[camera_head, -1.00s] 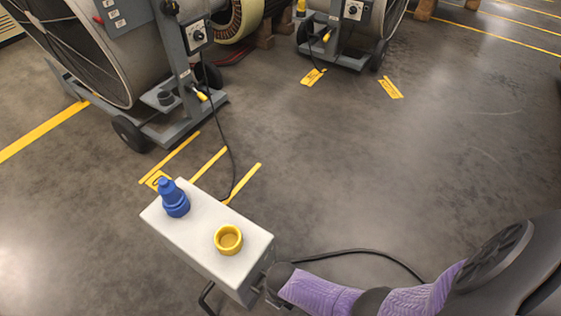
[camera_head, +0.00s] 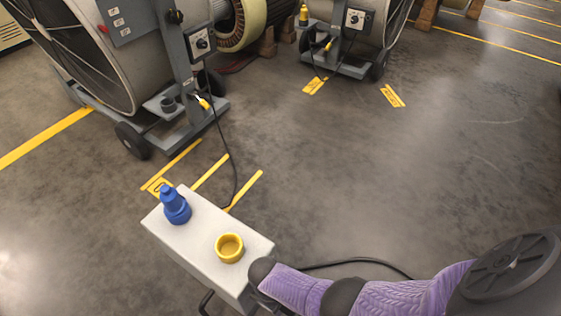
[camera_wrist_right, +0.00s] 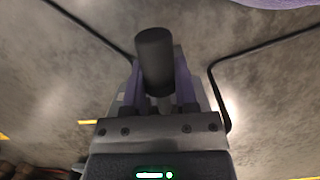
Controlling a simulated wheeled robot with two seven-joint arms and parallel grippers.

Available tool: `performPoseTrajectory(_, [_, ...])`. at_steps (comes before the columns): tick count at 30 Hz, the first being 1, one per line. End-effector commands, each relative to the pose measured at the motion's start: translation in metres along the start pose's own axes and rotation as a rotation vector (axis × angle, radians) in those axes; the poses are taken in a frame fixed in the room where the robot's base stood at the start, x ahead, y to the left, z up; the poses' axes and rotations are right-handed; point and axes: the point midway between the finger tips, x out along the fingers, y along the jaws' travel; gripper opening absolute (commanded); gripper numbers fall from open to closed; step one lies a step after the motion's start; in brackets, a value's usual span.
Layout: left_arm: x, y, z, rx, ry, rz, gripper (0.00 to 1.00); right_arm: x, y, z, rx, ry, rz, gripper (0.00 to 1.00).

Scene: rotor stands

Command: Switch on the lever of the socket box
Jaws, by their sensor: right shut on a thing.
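The socket box (camera_head: 205,247) is a pale grey box in the lower left of the head view. A blue plug (camera_head: 175,206) stands upright on its top, and a yellow socket (camera_head: 230,248) sits beside it. My right arm comes in from the lower right to the box's right end. My right gripper (camera_wrist_right: 156,88) shows in the right wrist view, its fingers shut on a thick black cylindrical grip, which looks like the lever (camera_wrist_right: 155,58). In the head view the wrist hides the fingers and the lever. My left gripper is not in view.
Black cables run over the floor from the box. A large wheeled fan-like machine (camera_head: 110,60) stands at the upper left, and a second wheeled machine (camera_head: 345,65) stands farther back. Yellow floor lines lie behind the box. The floor to the right is clear.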

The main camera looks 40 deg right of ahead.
Motion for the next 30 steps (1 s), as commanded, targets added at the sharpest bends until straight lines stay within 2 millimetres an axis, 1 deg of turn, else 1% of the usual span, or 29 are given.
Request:
performPoseTrajectory(1, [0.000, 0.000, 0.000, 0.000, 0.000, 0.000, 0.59, 0.001, 0.000, 0.001, 0.001, -0.002, 0.000, 0.00])
performPoseTrajectory(2, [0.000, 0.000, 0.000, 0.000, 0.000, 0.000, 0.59, 0.001, 0.000, 0.001, 0.001, -0.002, 0.000, 0.43])
performPoseTrajectory(3, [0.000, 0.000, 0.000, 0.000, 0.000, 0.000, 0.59, 0.001, 0.000, 0.001, 0.001, -0.002, 0.000, 0.51])
performPoseTrajectory(5, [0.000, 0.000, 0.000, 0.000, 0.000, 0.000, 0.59, 0.001, 0.000, 0.001, 0.001, -0.002, 0.000, 0.64])
performPoseTrajectory(6, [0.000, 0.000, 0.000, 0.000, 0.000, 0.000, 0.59, 0.001, 0.000, 0.001, 0.001, -0.001, 0.000, 0.72])
performPoseTrajectory(14, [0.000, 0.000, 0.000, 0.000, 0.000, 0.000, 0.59, 0.000, 0.000, 0.000, 0.000, 0.000, 0.000, 0.72])
performPoseTrajectory(17, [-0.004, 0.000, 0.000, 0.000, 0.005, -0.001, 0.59, -0.007, 0.000, 0.000, 0.000, 0.002, 0.000, 0.72])
performPoseTrajectory(20, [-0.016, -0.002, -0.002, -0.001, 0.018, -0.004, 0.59, -0.024, 0.000, 0.000, 0.001, 0.006, 0.001, 0.72])
performPoseTrajectory(27, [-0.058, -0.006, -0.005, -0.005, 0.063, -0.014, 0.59, -0.088, 0.001, 0.000, 0.002, 0.010, 0.003, 0.72])
performPoseTrajectory(30, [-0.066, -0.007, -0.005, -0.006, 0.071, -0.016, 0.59, -0.102, 0.001, 0.000, 0.002, 0.006, 0.002, 0.72])
